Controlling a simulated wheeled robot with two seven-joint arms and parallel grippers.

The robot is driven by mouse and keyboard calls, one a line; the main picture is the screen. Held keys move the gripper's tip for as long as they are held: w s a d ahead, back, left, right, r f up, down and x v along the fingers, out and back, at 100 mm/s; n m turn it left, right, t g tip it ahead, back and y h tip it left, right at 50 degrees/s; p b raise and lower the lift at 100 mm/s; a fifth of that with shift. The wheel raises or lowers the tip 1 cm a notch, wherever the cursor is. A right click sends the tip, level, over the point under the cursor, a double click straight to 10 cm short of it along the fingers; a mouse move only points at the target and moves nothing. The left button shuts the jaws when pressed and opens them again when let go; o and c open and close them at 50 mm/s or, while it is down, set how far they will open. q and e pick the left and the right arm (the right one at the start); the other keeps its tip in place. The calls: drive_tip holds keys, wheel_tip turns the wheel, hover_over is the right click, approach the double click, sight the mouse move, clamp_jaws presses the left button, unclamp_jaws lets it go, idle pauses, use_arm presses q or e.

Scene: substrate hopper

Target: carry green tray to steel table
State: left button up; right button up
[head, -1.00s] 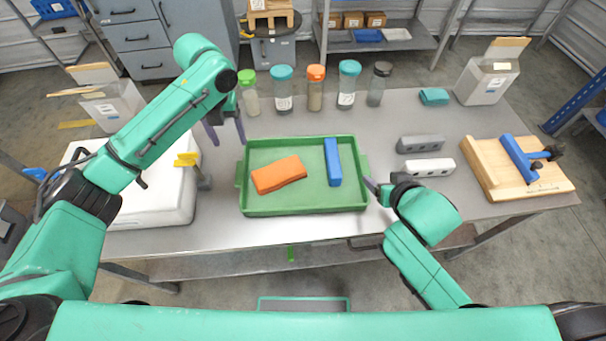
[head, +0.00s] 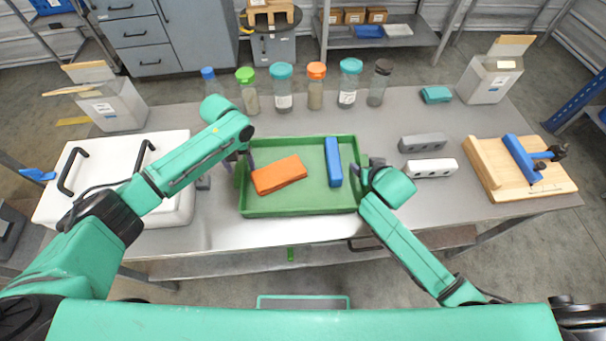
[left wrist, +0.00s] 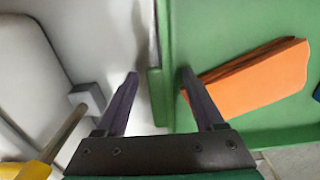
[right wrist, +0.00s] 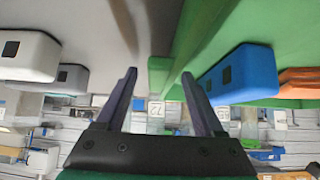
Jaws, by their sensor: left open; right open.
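The green tray (head: 300,207) lies on the steel table (head: 225,232). An orange block (head: 279,175) and a blue block (head: 333,162) lie in it. My left gripper (head: 244,164) is open at the tray's left end; in the left wrist view its fingers (left wrist: 158,78) straddle the tray's left wall (left wrist: 160,95), with the orange block beyond one finger. My right gripper (head: 368,170) is open at the tray's right end; in the right wrist view its fingers (right wrist: 160,78) sit either side of the tray wall (right wrist: 185,45), the blue block (right wrist: 240,74) close by.
A white case (head: 165,190) stands left of the tray. Several capped bottles (head: 282,88) line the back. Grey (head: 422,142) and white (head: 431,168) blocks lie to the right, then a wooden board with a blue clamp (head: 500,175). White boxes (head: 118,105) stand at the back corners.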

use_arm(q)
drive_tip(key=shift+c, duration=0.3)
use_arm(e)
drive_tip(key=shift+c, duration=0.3)
use_arm(q)
clamp_jaws()
use_arm(e)
clamp_jaws()
idle(0.4)
